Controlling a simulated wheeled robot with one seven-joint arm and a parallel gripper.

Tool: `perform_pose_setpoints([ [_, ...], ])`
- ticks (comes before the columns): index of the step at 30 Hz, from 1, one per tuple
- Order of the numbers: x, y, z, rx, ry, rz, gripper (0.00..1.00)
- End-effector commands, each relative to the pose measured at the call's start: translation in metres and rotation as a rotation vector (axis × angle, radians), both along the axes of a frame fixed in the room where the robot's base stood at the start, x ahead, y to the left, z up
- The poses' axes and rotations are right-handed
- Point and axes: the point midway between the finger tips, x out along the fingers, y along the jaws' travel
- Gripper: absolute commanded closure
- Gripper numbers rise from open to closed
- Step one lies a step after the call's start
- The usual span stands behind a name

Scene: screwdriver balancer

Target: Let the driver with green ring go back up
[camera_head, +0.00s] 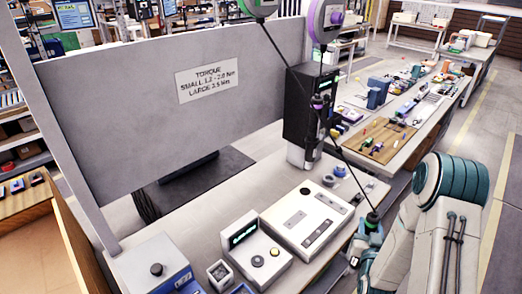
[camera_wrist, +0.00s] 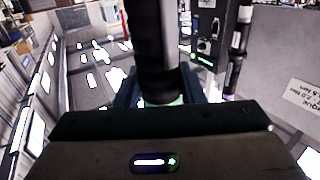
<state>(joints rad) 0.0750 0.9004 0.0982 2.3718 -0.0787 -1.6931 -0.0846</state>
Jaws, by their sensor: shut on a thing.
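The driver with green ring (camera_head: 372,217) is at the front right of the bench in the head view, its cable slanting down from the green balancer (camera_head: 258,6). My gripper (camera_head: 367,240) is shut on it. In the wrist view the driver's dark body (camera_wrist: 155,45) stands between the blue fingers of my gripper (camera_wrist: 168,92), with a bit of pale green ring at their level. The driver's lower end is hidden by my gripper. A second driver with purple ring (camera_head: 318,103) hangs from the purple balancer (camera_head: 326,20) beside a black upright box.
The black box (camera_head: 302,118) stands behind the purple-ring driver. A white panel device (camera_head: 306,219), a display unit (camera_head: 256,250) and a blue box (camera_head: 152,270) stand on the bench. A grey partition (camera_head: 130,110) with a torque sign rises behind. Open air surrounds the slanting cable.

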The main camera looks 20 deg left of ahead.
Motion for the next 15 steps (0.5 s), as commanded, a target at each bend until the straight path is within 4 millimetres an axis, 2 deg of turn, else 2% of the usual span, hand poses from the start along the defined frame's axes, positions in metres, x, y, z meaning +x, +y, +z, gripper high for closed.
perform_pose_setpoints([
  [11, -0.018, 0.049, 0.042, -0.001, -0.004, 0.168, 1.00],
  [15, -0.028, 0.078, 0.066, -0.001, -0.007, 0.265, 1.00],
])
